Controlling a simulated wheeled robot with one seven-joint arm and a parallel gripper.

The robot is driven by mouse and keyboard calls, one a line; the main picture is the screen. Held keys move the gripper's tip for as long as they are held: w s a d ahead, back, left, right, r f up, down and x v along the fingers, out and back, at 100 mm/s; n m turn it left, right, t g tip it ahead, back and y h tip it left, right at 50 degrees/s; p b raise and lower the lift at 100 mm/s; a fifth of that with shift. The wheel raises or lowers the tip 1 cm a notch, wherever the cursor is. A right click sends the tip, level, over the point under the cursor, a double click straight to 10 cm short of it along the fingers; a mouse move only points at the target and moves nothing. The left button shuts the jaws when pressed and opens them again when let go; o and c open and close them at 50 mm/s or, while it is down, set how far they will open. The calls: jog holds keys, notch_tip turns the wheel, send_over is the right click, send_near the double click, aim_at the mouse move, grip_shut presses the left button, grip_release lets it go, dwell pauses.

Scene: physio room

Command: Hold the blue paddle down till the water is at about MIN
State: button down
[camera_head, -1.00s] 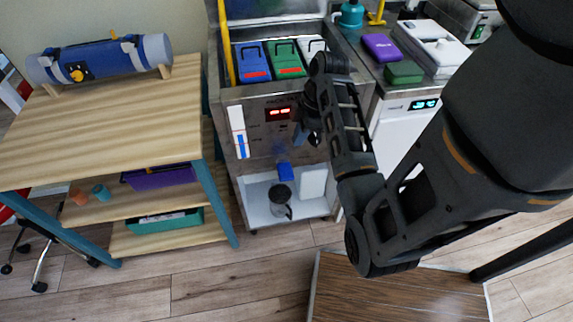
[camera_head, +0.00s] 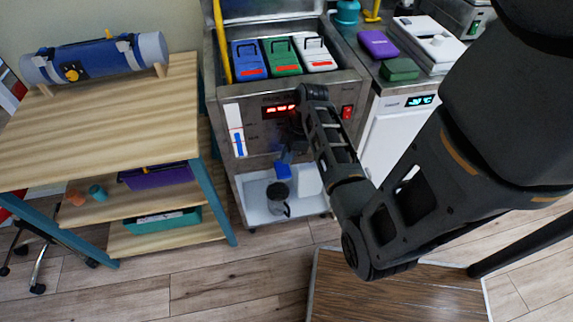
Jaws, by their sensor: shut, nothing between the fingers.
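The steel tank unit (camera_head: 218,150) stands in the middle with its lid up. The blue paddle (camera_head: 283,170) is low on its front, above a dark jug (camera_head: 278,207) in the white lower bay. The white level gauge (camera_head: 236,130) on the front shows a blue column over roughly its lower half; its marks are too small to read. My gripper (camera_head: 288,154) is shut and empty, pointing down just above the paddle. Whether it touches the paddle cannot be told. My arm hides part of the front panel.
A blue, a green and a white pack (camera_head: 314,54) sit in the tank top. A red switch (camera_head: 347,112) is right of my arm. A wooden table (camera_head: 100,120) stands left, a white appliance (camera_head: 395,140) right. A brown platform (camera_head: 390,298) is on the floor below.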

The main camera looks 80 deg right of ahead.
aim_at(286, 175)
jog(key=shift+w+f, duration=0.15)
jog(key=shift+f, duration=2.3)
jog(key=shift+a, duration=0.1)
jog(key=shift+a+f+h, duration=0.3)
jog(key=shift+f+h, duration=0.05)
jog(key=shift+h, duration=0.15)
jog(key=f+h+b, duration=0.1)
jog(key=f+t+h+b, duration=0.1)
jog(key=shift+s+a+n+h, duration=0.2)
jog(key=shift+a+n+h, duration=0.1)
jog(key=shift+n+h, duration=0.1)
jog(key=shift+d+r, duration=0.15)
jog(key=shift+r, duration=0.2)
dwell(4.0)
